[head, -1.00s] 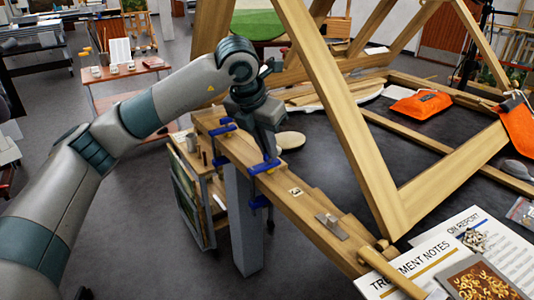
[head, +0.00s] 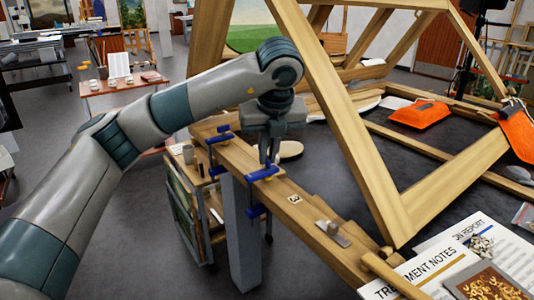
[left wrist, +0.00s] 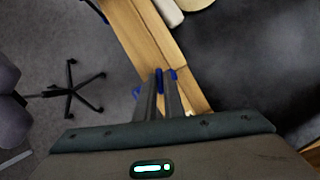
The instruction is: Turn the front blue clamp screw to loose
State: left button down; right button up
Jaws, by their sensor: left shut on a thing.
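My left gripper (head: 269,160) points down at the clamp's top from above. In the left wrist view, blue of the clamp (left wrist: 159,80) shows between and beside the fingertips, so the gripper is shut on the front clamp's screw. The fingers hide part of it. A second blue clamp (head: 220,137) sits farther back on the same beam. My right gripper is not in view.
A large wooden frame (head: 345,120) leans up close to the right of my left arm. Open floor lies to the left.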

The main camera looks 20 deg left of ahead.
pick_arm(q)
jog(key=shift+w+d+r+n+g+y+p, duration=0.1)
jog(key=shift+n+g+y+p, duration=0.35)
jog(key=shift+n, duration=1.15)
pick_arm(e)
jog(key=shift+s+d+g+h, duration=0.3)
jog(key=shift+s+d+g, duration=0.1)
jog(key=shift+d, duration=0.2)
pick_arm(q)
jog(key=c, duration=1.9)
grip_release()
jog(key=shift+o, duration=0.2)
jog(key=v, duration=1.7)
jog(key=shift+d, duration=0.2)
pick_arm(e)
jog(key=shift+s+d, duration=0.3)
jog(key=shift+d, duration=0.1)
